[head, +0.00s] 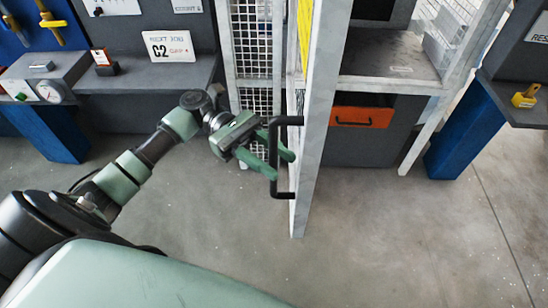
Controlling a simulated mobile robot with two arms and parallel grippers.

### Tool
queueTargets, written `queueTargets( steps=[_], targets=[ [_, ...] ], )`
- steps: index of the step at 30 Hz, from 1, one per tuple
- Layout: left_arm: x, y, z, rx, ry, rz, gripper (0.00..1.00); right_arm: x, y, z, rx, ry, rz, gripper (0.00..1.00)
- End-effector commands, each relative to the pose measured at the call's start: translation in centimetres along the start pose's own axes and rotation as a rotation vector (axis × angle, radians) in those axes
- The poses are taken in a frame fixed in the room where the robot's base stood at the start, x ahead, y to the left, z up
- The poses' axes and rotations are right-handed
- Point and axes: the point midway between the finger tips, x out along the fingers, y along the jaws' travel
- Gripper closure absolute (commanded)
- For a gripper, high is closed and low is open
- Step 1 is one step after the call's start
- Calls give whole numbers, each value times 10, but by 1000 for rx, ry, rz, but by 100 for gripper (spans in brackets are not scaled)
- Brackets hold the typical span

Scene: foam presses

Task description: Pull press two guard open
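The press guard (316,120) is a light grey framed door, seen nearly edge-on and swung out toward me from the press. Its black bar handle (275,157) stands out on the left side of the frame. My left gripper (284,165) reaches in from the left with its green fingers at the handle. The two fingers are spread apart, one above the other, and overlap the handle's upright bar in the picture. I cannot tell whether they touch it. My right gripper is not in the head view.
Behind the guard is the press with an orange drawer (361,117). A white mesh panel (254,55) stands to the left. A bench (148,78) with a "C2" sign (168,46) is at the left, a blue-legged bench (463,130) at the right. The concrete floor in front is clear.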

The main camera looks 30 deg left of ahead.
Motion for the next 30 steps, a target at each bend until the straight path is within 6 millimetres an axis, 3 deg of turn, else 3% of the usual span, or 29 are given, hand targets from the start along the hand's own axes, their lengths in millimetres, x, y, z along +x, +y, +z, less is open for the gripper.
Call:
queueTargets(
  steps=[8, 21, 30],
  targets=[
    [-4, 0, -2, 0, 1, 0, 62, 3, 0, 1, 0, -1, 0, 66],
    [-70, 1, -3, 1, 1, 1, 62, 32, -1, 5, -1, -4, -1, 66],
    [-79, 0, 0, 0, 0, 0, 62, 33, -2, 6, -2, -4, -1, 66]
  ],
)
